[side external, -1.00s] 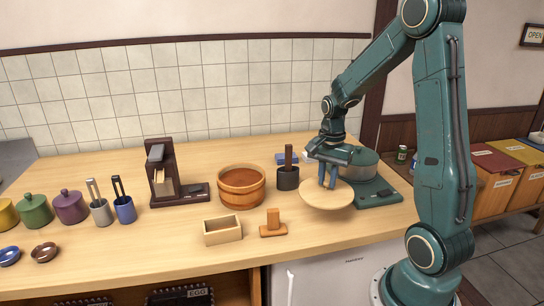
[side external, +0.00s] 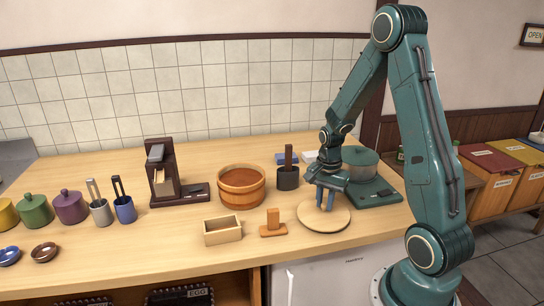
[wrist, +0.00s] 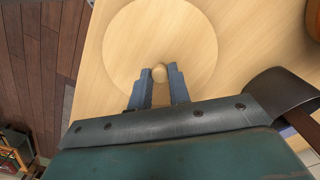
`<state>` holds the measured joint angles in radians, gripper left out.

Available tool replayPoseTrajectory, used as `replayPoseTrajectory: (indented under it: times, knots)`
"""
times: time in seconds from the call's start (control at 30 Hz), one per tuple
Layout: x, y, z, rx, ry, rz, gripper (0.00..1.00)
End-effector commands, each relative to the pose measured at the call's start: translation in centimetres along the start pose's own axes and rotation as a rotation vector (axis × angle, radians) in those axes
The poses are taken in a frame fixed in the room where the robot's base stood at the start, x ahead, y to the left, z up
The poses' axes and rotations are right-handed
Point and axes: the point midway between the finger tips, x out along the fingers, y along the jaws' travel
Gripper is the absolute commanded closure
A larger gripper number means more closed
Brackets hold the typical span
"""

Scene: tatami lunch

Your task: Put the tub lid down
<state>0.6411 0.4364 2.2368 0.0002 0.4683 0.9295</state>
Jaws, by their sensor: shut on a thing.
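The tub lid (side external: 324,222) is a pale round wooden disc with a small round knob (wrist: 160,73). It lies level at the counter's right front, on the counter or very close above it. My gripper (side external: 325,205) points down over the lid with its blue fingers shut on the knob. In the wrist view, the fingertips flank the knob and the lid (wrist: 160,30) spreads out beyond them. The wooden tub (side external: 241,198) stands open to the left and back of the lid, apart from it.
A small orange-brown wooden stand (side external: 273,226) and an open wooden box (side external: 222,232) are left of the lid. A dark cup (side external: 288,179) stands behind. A green machine base (side external: 375,194) is close at the right. The counter's front edge is near.

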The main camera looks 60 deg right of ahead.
Motion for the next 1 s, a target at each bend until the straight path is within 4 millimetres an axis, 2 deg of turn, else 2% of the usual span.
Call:
replayPoseTrajectory:
  times: [0.5, 0.53, 0.63, 1.0]
  knots:
    - [0.69, 0.02, 0.01, 0.000, 0.000, 0.000, 1.00]
    - [0.69, 0.02, 0.01, 0.000, 0.000, 0.000, 0.77]
    - [0.67, 0.02, 0.01, 0.000, 0.000, 0.000, 0.59]
    - [0.54, 0.01, 0.01, 0.000, 0.000, 0.000, 0.59]
